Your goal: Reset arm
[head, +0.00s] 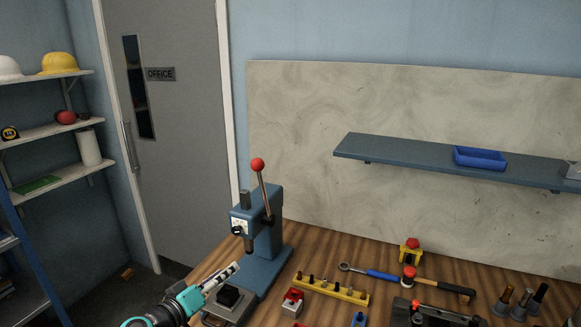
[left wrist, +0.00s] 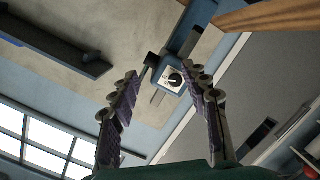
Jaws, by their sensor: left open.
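My left gripper (head: 222,277) comes in from the lower left of the head view, in front of the blue arbor press. Its two fingers are apart and empty in the left wrist view (left wrist: 160,95). The blue press (head: 262,225) stands at the left end of the wooden bench. Its lever (head: 265,190) with a red ball knob (head: 257,164) points up. The press's white dial plate (left wrist: 173,80) shows beyond the fingertips in the left wrist view. My right gripper is in neither view.
On the wooden bench (head: 330,252) lie a yellow rack (head: 331,289) of bits, a ratchet (head: 371,273), a hammer (head: 445,286) and several dark tool holders (head: 522,303). A wall shelf (head: 420,160) holds a blue bin (head: 480,158). The air above the bench is clear.

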